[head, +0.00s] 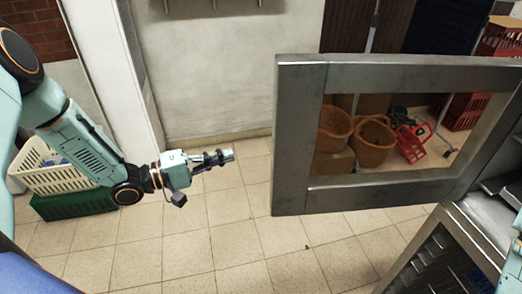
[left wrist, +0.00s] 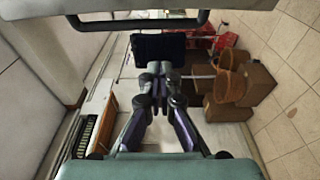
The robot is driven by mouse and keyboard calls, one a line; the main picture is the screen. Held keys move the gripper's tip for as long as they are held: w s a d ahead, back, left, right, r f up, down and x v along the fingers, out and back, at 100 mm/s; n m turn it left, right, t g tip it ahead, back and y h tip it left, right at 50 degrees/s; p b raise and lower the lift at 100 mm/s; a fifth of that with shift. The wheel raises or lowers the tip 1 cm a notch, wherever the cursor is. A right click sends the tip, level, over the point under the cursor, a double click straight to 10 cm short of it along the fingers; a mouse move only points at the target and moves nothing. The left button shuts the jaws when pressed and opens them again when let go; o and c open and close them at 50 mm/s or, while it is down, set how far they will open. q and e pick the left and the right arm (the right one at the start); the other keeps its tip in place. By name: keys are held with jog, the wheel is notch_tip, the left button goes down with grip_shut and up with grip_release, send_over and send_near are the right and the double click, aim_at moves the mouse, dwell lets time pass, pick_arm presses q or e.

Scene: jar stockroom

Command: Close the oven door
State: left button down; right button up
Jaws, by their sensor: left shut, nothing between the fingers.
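The oven door (head: 298,135) stands wide open at the right of the head view. It is a grey metal frame with a see-through window, joined to the oven (head: 455,240) at the right. My left gripper (head: 229,155) is shut and empty. It is left of the door's free edge, apart from it by a small gap in the picture. In the left wrist view its closed fingertips (left wrist: 162,70) are in the middle. The door edge (left wrist: 190,4) crosses the top there, with a dark bar handle (left wrist: 140,24). My right gripper is not in view.
Wicker baskets (head: 373,142) and a red basket (head: 411,143) show through the door window. A cream crate (head: 52,165) on a green crate (head: 75,205) stands behind my left arm. The tiled floor (head: 240,230) below the gripper is clear.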

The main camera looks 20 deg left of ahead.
pick_arm(q)
jog(key=w+d, duration=0.3)
jog(key=d, duration=0.6)
jog(key=shift+p, duration=0.3)
jog(key=shift+w+f, duration=0.1)
jog(key=shift+f, duration=0.1)
jog(key=shift+d, duration=0.1)
